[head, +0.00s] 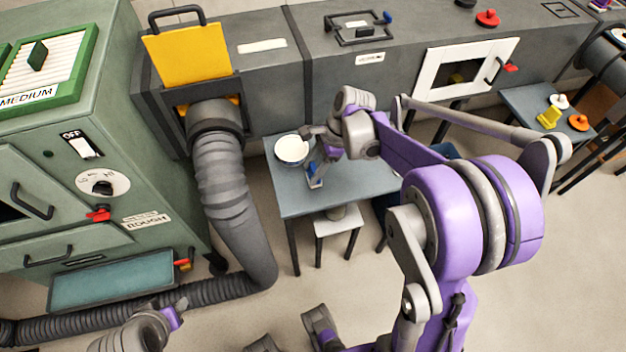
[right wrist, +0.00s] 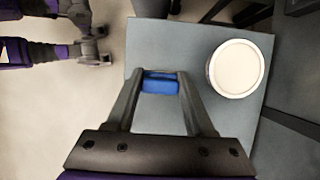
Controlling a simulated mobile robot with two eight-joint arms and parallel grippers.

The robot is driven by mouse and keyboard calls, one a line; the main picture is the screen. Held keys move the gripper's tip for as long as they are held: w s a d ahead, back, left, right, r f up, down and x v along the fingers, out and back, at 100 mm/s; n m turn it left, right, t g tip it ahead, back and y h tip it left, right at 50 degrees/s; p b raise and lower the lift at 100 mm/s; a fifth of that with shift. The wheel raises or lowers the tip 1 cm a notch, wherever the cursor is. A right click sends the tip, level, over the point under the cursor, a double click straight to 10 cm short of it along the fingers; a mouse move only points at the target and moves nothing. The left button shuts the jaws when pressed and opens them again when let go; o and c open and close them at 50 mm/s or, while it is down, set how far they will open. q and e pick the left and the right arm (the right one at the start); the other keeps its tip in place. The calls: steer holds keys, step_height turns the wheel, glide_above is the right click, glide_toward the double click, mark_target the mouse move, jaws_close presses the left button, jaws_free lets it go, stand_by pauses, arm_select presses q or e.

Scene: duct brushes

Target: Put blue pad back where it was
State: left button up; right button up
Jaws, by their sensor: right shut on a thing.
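My right gripper (head: 314,160) is over the small grey-blue table in the head view. In the right wrist view its fingers (right wrist: 160,88) are shut on the blue pad (right wrist: 160,82), which sits between the tips. The pad (head: 313,168) shows only as a small blue patch beneath the gripper in the head view. I cannot tell whether it touches the table. My left gripper (head: 178,308) is low at the bottom left of the head view, away from the table, and its jaws are unclear.
A round white-topped container (head: 291,150) stands on the table (head: 298,205), close to the pad. A white stool (head: 338,222) is by the table. A grey duct hose (head: 225,185) runs on the left, beside the green cabinet (head: 60,130). The right part of the tabletop is clear.

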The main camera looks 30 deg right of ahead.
steer(key=shift+f, duration=2.25)
steer(key=shift+f+b, duration=0.2)
steer(key=shift+b, duration=0.2)
steer(key=o, duration=1.3)
steer(key=shift+r, duration=0.15)
steer(key=shift+r, duration=0.25)
steer(key=p+v, duration=0.2)
steer(key=v, duration=0.9)
steer(key=s+a+f+n+t+h, duration=0.1)
steer(key=s+a+n+t+h, duration=0.1)
steer(key=s+a+n, duration=0.3)
steer(key=s+a+f+n+t+h, duration=0.1)
steer(key=s+a+n, duration=0.4)
steer(key=s+n, duration=0.6)
steer(key=n+h, duration=0.1)
steer(key=n, duration=0.3)
steer(key=shift+a+f+n+t, duration=0.35)
steer(key=shift+a+n+t, duration=0.05)
